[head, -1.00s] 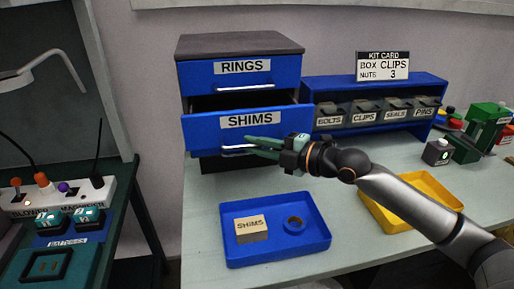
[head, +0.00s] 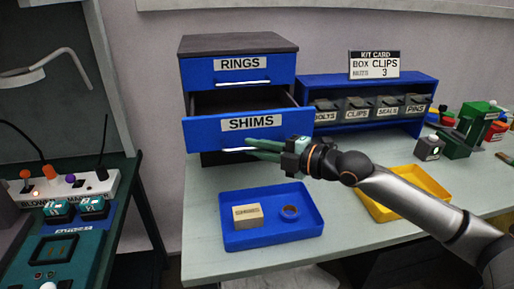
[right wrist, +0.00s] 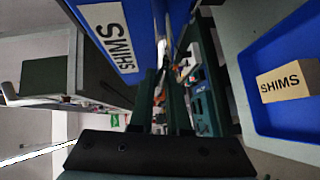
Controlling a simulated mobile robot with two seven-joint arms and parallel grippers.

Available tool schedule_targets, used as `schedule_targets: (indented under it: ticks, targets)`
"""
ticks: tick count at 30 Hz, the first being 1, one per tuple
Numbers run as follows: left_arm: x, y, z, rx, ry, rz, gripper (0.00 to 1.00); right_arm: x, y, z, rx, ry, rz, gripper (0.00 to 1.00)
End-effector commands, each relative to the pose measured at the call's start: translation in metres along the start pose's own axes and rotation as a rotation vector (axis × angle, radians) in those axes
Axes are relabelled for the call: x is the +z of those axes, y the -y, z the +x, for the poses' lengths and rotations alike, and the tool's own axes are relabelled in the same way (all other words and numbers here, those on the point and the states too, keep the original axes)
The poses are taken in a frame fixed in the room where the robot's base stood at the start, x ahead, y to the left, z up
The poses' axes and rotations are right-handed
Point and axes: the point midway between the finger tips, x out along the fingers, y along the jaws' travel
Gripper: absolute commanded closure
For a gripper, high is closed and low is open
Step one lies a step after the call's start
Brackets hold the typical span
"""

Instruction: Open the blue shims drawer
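The blue shims drawer (head: 210,131), labelled SHIMS, is pulled well out of its dark-topped cabinet, below the RINGS drawer (head: 200,74). A dark gap shows above its front; its inside is mostly hidden. The light handle (head: 235,150) is on the lower part of the front. My right gripper (head: 252,148) comes in from the right, with its green fingers around the handle's right part. The right wrist view shows the fingers close in front and the shims drawer front (right wrist: 84,14) at upper left; the handle grip is hard to make out there. My left gripper is not in view.
A yellow tray (head: 428,183) lies beyond my right arm. A blue bin rack (head: 370,85) stands beside the cabinet.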

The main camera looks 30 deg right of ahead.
Motion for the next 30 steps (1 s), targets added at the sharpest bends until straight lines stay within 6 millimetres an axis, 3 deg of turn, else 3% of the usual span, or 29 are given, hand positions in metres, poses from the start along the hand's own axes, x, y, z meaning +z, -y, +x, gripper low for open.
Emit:
schedule_targets:
  ticks: [1,8,19,30]
  targets:
    - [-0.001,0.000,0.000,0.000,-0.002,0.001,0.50,0.000,0.000,0.000,0.000,0.001,0.000,0.81]
    - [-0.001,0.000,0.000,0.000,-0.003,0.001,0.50,0.000,0.000,0.000,0.000,0.000,0.000,0.55]
    - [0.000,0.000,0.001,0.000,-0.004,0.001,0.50,0.001,0.001,-0.005,-0.001,0.002,-0.001,0.55]
    - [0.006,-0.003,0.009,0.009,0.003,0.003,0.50,0.004,0.004,-0.042,-0.005,0.009,-0.002,0.55]
